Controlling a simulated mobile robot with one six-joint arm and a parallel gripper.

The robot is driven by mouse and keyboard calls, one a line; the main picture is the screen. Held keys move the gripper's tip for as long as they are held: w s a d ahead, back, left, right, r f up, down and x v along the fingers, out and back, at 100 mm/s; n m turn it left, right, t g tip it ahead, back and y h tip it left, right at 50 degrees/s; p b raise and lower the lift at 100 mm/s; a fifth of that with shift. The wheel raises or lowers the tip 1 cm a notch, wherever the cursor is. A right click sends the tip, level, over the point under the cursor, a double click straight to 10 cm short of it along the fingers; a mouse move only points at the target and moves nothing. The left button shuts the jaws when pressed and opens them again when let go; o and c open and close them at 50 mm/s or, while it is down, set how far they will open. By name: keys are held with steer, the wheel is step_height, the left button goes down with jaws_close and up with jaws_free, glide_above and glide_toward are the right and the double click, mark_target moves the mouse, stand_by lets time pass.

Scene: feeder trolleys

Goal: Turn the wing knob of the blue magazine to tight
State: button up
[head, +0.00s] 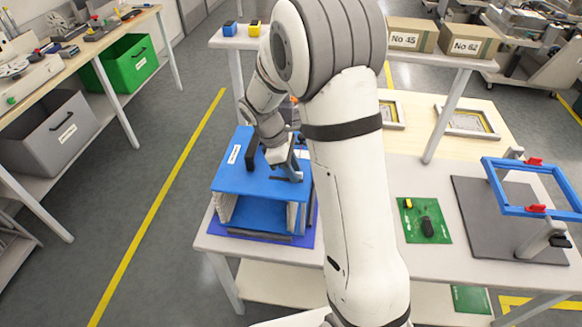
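The blue magazine (232,180) stands on a blue mat (222,232) at the left end of the white table, left of my arm. It is a box with a blue top plate, a white label and open sides showing pale slotted walls. A black upright piece (251,152) stands on its top. My gripper (287,173) points down at the right part of the magazine's top, close to or touching it. I cannot make out the wing knob; it may be hidden by my gripper or arm. The finger gap is too small and covered to judge.
My arm hides the middle of the table. On the right lie a green circuit board (424,222) and a grey mat (490,215) with a blue frame (497,182) in clamps. A shelf (440,58) behind holds cartons (411,36). A side bench (60,65) stands left across clear floor.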

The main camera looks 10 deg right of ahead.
steer(key=shift+c, duration=0.3)
jaws_close()
steer(key=shift+a, duration=0.1)
steer(key=shift+r, duration=0.1)
steer(key=m+g, duration=0.1)
steer(key=m, duration=0.2)
steer(key=shift+w+y, duration=0.1)
steer(key=shift+y, duration=0.3)
steer(key=m, duration=0.2)
steer(key=m+y, duration=0.1)
steer(key=shift+w+d+m+g, duration=0.1)
steer(key=shift+d+m+g, duration=0.1)
steer(key=shift+m+g, duration=0.2)
steer(key=m+y, duration=0.1)
steer(key=m, duration=0.1)
steer(key=m+y+b, duration=0.1)
steer(key=m, duration=0.2)
steer(key=shift+d+g, duration=0.15)
steer(key=shift+g, duration=0.25)
steer(key=m+y, duration=0.1)
steer(key=m, duration=0.2)
steer(key=m+y, duration=0.1)
steer(key=m, duration=0.2)
steer(key=shift+d+b, duration=0.15)
steer(key=shift+b, duration=0.2)
